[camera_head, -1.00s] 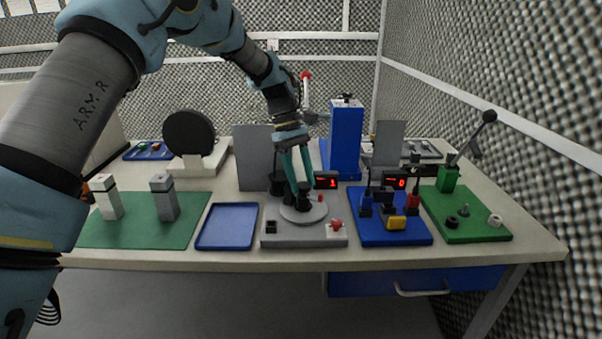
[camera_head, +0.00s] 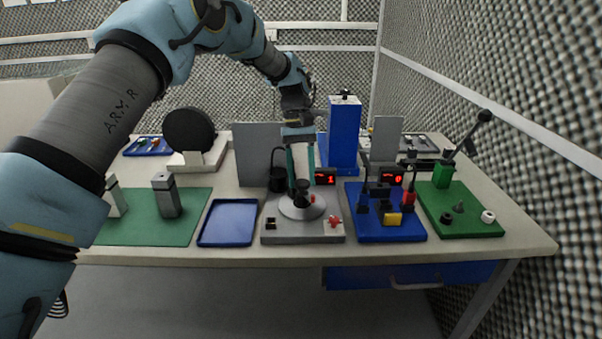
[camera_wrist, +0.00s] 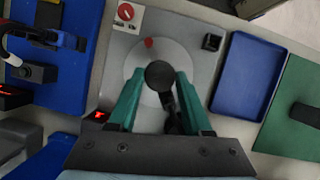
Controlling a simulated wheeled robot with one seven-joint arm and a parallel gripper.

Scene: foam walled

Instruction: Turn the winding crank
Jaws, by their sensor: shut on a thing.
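A grey unit (camera_head: 275,236) stands at the front middle of the bench. It carries a pale round disc (camera_head: 290,211), also seen in the wrist view (camera_wrist: 135,72), with a small red mark near its rim. A dark round knob (camera_wrist: 160,75), which I take as the crank's handle, stands over the disc. My gripper (camera_head: 302,183) points down from above, its teal fingers closed on the knob. In the wrist view my gripper (camera_wrist: 159,92) has a fingertip on each side of the knob. A dark part below the knob is partly hidden by the fingers.
A red dial (camera_head: 333,222) sits on the unit's right front corner and a black block at its left. A blue tray (camera_head: 227,222) lies to the left, a blue board (camera_head: 390,232) to the right. A black cup (camera_head: 277,180) and a red display stand behind.

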